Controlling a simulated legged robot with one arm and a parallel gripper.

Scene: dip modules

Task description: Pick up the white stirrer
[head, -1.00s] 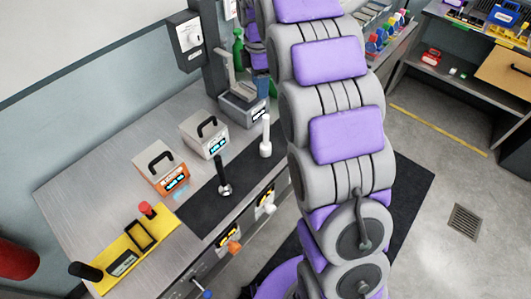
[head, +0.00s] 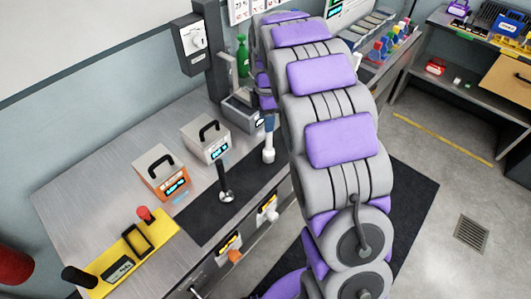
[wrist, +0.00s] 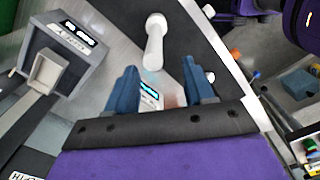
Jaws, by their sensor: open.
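The white stirrer (head: 268,150) stands upright on the black mat (head: 205,215) at the front of the metal bench. In the wrist view the white stirrer (wrist: 154,45) lies just beyond the fingertips, roughly in line with the gap between them. My gripper (wrist: 161,68) is open, with two blue fingers apart and nothing between them. In the head view a blue finger of my gripper (head: 270,122) shows right by the stirrer's top; my arm hides the rest. I cannot tell whether they touch.
A black stirrer (head: 224,185) stands on the mat to the left. Behind are an orange-fronted box (head: 160,172), a grey box (head: 206,140) with handle and a grey device (head: 240,112). A yellow panel (head: 130,255) with a red button is at the front left.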

